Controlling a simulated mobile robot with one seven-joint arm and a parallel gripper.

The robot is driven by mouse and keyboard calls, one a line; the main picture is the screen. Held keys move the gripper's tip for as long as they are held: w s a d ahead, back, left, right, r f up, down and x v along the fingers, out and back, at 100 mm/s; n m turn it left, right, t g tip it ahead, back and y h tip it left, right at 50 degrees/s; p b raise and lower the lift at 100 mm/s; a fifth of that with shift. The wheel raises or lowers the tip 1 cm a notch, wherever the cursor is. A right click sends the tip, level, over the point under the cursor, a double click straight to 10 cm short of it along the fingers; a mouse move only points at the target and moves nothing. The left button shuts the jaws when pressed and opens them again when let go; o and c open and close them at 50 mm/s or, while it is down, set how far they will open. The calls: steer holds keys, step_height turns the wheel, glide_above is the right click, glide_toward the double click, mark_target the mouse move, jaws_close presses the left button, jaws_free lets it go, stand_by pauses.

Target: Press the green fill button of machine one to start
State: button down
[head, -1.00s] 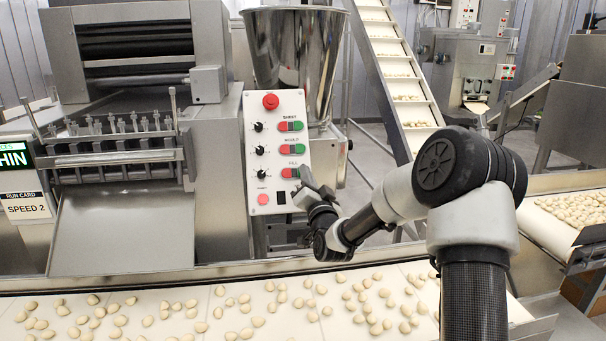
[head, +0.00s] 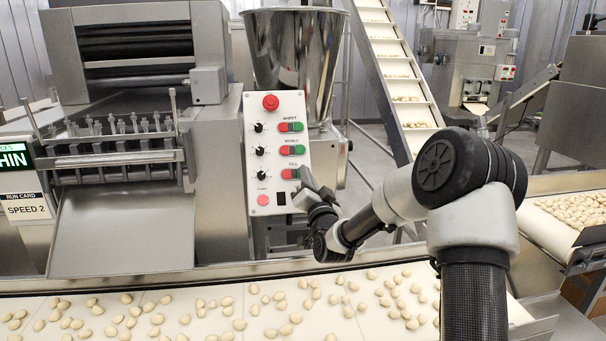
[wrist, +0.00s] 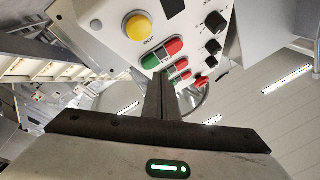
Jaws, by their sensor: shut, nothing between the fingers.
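The control panel (head: 273,150) has SHEET, MOULD and FILL rows of red and green buttons. In the head view the FILL row's red button (head: 287,174) shows, while its green button is mostly covered by my gripper (head: 304,177). In the wrist view a green button (wrist: 150,62) and a red button (wrist: 173,46) form the nearest pair. My gripper (wrist: 160,76) is shut and empty, its tips right at that green button's edge. I cannot tell whether they touch or press it.
A yellow button (wrist: 138,27) sits close beside the pair. The panel also has black knobs (wrist: 215,22) and a red stop button (head: 271,102). A conveyor belt (head: 120,298) with many dough pieces runs in front. A steel hopper (head: 293,55) stands behind the panel.

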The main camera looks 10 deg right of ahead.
steer(key=shift+w+f+b, duration=0.1)
steer(key=shift+f+b, duration=0.05)
steer(key=shift+b, duration=0.2)
stand_by(0.5)
steer(key=shift+w+f, duration=0.1)
steer(key=shift+w+b, duration=0.15)
steer(key=shift+b, duration=0.15)
steer(key=shift+w+f, duration=0.15)
steer(key=shift+w, duration=0.2)
stand_by(0.6)
steer(key=shift+s, duration=0.1)
steer(key=shift+s+r, duration=0.4)
steer(key=shift+s, duration=0.2)
steer(key=shift+s+r, duration=0.45)
steer(key=shift+s, duration=0.25)
steer(key=shift+s+r, duration=0.45)
steer(key=shift+s, duration=0.3)
steer(key=shift+s+r, duration=0.45)
steer(key=shift+s, duration=0.25)
